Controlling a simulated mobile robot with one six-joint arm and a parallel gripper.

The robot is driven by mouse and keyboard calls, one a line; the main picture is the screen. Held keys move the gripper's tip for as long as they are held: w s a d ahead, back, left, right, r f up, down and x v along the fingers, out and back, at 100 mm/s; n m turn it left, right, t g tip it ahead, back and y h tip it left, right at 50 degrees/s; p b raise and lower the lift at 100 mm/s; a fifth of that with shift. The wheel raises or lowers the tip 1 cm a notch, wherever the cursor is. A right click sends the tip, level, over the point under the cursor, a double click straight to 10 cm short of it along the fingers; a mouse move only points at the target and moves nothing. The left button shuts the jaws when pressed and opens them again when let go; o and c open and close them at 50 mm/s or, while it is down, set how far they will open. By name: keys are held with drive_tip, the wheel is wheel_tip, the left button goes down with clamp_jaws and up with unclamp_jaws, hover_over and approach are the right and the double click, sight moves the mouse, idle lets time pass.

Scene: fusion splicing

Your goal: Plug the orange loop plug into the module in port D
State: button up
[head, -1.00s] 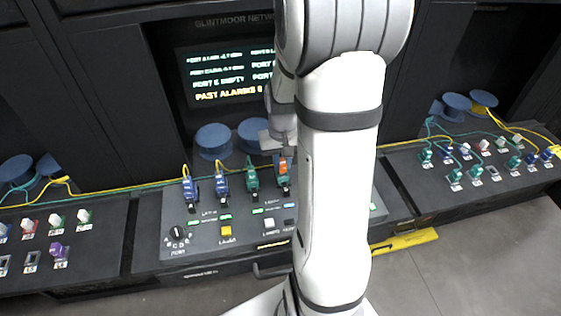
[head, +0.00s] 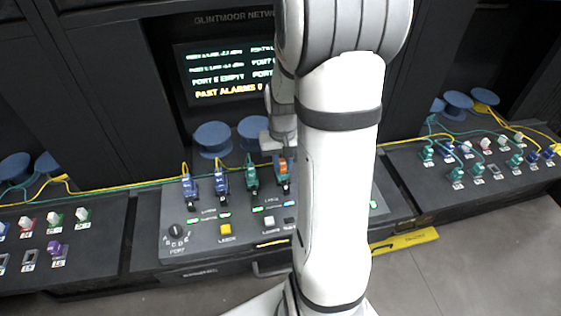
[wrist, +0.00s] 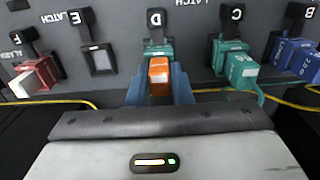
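The orange loop plug (wrist: 159,75) is at port D (wrist: 155,18) in the wrist view, in line with a teal connector part (wrist: 158,51) at the port mouth. I cannot tell how deep it sits. My gripper (wrist: 159,85) has a blue finger close against each side of the plug and looks shut on it. In the head view the orange plug (head: 283,166) shows beside my arm, at the right end of the row on the middle module (head: 200,245). Most of my gripper (head: 277,143) is hidden there.
Port E (wrist: 100,60) is an empty dark frame. A teal plug (wrist: 240,68) stands close by in port C, blue plugs (wrist: 295,58) in B, and a red-white plug (wrist: 35,77) in F. Yellow cables (wrist: 65,102) run close behind. A screen (head: 225,72) stands behind the module.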

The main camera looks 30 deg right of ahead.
drive_tip(key=o, duration=0.5)
drive_tip(key=shift+r, duration=0.1)
wheel_tip(320, 180, up, 8)
drive_tip(key=shift+f+b, duration=0.15)
drive_tip(key=shift+b, duration=0.35)
drive_tip(key=s+a+r+n+t, duration=0.1)
drive_tip(key=s+a+r, duration=0.1)
drive_tip(key=s+a, duration=0.2)
drive_tip(key=s+a+r+n+t, duration=0.1)
drive_tip(key=s+a+r, duration=0.1)
drive_tip(key=s+a, duration=0.2)
drive_tip(key=s+a+r+n+t, duration=0.1)
drive_tip(key=s+a+r, duration=0.1)
drive_tip(key=s+a, duration=0.2)
drive_tip(key=shift+s+a+r, duration=0.35)
drive_tip(key=shift+r, duration=0.05)
